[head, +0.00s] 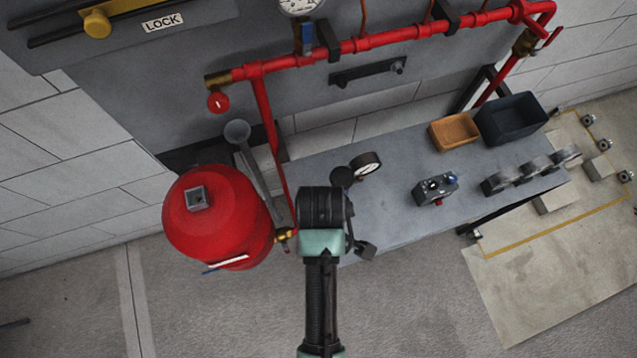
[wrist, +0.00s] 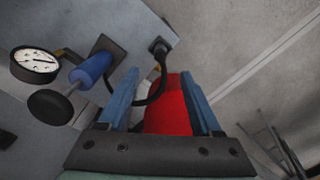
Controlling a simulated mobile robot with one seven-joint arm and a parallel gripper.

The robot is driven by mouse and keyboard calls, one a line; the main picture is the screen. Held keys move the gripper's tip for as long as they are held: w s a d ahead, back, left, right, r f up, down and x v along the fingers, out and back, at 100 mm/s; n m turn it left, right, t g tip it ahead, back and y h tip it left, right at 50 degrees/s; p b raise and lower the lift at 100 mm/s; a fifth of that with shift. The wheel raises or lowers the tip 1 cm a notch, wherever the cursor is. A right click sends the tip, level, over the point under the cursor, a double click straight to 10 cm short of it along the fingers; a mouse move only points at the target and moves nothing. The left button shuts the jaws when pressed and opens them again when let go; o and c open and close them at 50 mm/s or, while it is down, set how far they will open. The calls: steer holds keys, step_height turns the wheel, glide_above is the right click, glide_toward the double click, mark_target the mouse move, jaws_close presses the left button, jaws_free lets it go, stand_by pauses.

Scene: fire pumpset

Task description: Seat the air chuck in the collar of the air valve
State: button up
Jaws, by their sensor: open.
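My gripper (wrist: 160,80) is open in the wrist view, its two blue fingers apart. Nothing appears held. In the head view my gripper (head: 321,208) is over the bench's left end, right of the red tank (head: 212,215); its fingers are hidden. A small brass fitting (head: 286,235) on the tank's right side may be the air valve; its collar is too small to make out.
The bench (head: 400,215) carries a gauge (head: 366,166), a grey device (head: 436,189), several round parts (head: 500,181), an orange tray (head: 455,131) and a dark bin (head: 511,118). Red pipework (head: 380,40) runs behind. A blue cylinder (wrist: 91,69) is left of my fingers.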

steer(key=f, duration=0.5)
steer(key=shift+s+f, duration=0.25)
steer(key=shift+f, duration=0.05)
steer(key=shift+w+a+f+p, duration=0.1)
steer(key=shift+w+f+p, duration=0.1)
steer(key=shift+f, duration=1.25)
steer(key=shift+w+a+f+p, duration=0.1)
steer(key=shift+f+p, duration=0.1)
steer(key=shift+f, duration=1.25)
jaws_close()
